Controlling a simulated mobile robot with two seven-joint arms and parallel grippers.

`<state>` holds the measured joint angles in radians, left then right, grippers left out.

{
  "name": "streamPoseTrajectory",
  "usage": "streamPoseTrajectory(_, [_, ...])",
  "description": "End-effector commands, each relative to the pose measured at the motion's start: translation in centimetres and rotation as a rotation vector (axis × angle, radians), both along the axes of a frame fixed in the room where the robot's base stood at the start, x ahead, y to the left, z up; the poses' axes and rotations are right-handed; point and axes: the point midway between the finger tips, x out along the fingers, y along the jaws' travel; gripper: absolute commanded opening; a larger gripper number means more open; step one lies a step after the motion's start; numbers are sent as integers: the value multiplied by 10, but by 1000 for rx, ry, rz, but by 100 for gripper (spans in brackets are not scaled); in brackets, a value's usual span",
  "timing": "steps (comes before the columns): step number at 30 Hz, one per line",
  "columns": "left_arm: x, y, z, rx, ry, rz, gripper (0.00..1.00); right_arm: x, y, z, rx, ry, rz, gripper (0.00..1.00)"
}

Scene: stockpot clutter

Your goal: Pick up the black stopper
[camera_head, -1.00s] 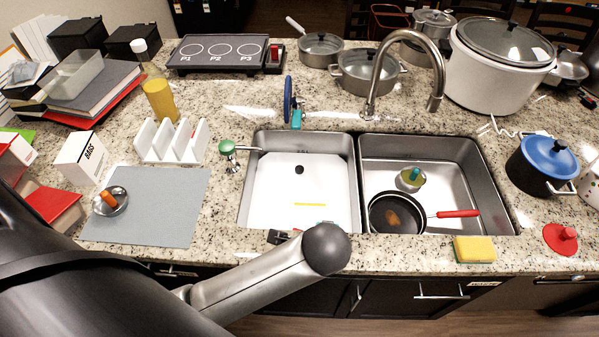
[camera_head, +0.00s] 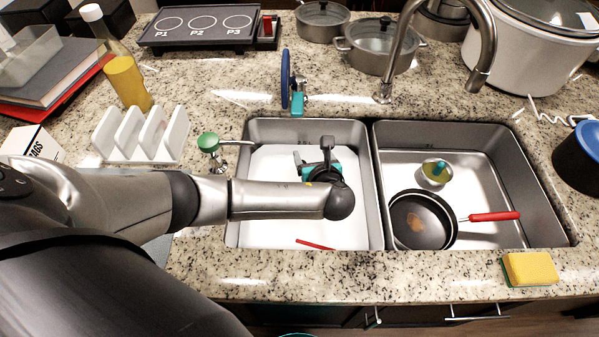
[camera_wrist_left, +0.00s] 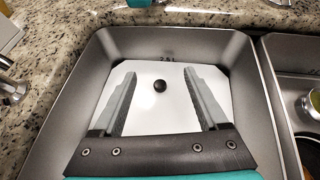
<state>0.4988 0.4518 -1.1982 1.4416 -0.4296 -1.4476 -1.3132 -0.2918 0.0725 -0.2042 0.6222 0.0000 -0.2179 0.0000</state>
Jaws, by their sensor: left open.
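The black stopper (camera_wrist_left: 160,86) is a small round dark disc on the white floor of the left sink basin (camera_wrist_left: 236,110). It shows in the left wrist view, between and below my open fingers, apart from both. In the head view my arm and gripper hide it. My left gripper (camera_head: 314,165) is over the left basin, pointing down; in the left wrist view its two grey fingers (camera_wrist_left: 160,78) are wide apart and empty. My right gripper does not show.
A steel divider separates the right basin, which holds a black pan (camera_head: 422,222) and a strainer-like item with a teal knob (camera_head: 435,173). The faucet (camera_head: 383,90) and green-knobbed dispenser (camera_head: 208,142) stand at the rim. A yellow sponge (camera_head: 530,268) lies in front.

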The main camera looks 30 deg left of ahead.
Motion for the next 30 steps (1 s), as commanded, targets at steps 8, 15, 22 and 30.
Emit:
streamPoseTrajectory(8, [0, 0, -71, -2, 0, 2, 76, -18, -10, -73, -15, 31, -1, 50])
streamPoseTrajectory(15, [0, 0, -98, -2, -1, 2, 76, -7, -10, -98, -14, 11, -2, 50])
streamPoseTrajectory(22, [9, 8, -106, -1, -2, 3, 76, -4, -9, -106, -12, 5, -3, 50])
streamPoseTrajectory(30, [27, 29, -126, 1, -2, 4, 76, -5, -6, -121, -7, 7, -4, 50])
